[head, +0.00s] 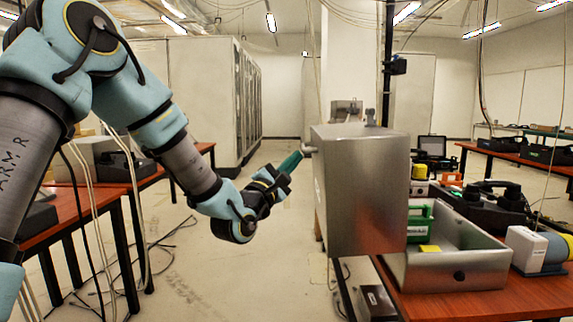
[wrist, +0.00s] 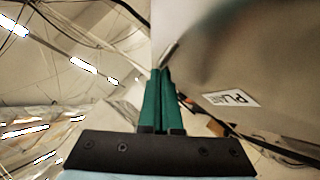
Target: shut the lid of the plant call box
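The plant call box is a grey metal box; its open base (head: 465,272) sits on the red table with a green handset (head: 420,225) inside. Its lid (head: 362,195) stands raised, roughly upright, at the left of the base. A small metal handle (head: 309,150) sticks out of the lid's left side. In the wrist view the lid (wrist: 235,45) fills the upper right, with a white label (wrist: 232,98) reading "PLA…". My gripper (head: 297,158) has green fingers, which also show in the wrist view (wrist: 163,72). They are together, tips at the handle; contact is unclear.
Another red table (head: 60,215) stands at left, with cables on the floor. The floor between the tables is mostly open.

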